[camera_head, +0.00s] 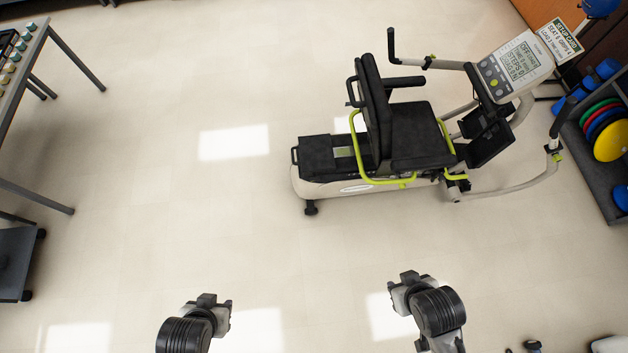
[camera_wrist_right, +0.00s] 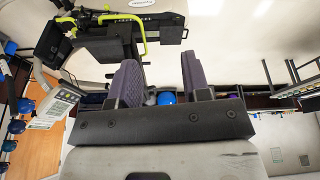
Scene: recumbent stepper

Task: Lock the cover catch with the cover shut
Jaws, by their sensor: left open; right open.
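The recumbent stepper (camera_head: 372,187) stands at the upper right of the head view, with a black seat (camera_head: 415,135) and lime-green levers. A dark cover-like top with a greenish-grey patch (camera_head: 343,152) lies on its rear base; I cannot make out a catch or whether a cover is shut. My left gripper (camera_head: 208,299) is open and empty at the bottom, well away from the stepper. My right gripper (camera_head: 404,283) is open and empty below the stepper. Its two spread fingers show in the right wrist view (camera_wrist_right: 162,75), with the stepper inverted beyond them.
A console (camera_head: 515,68) with a screen tops the stepper's front end. A rack with coloured plates (camera_head: 606,130) stands at the right edge. A table (camera_head: 18,75) and a dark cart (camera_head: 15,262) stand at the left. The floor between my grippers and the stepper is clear.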

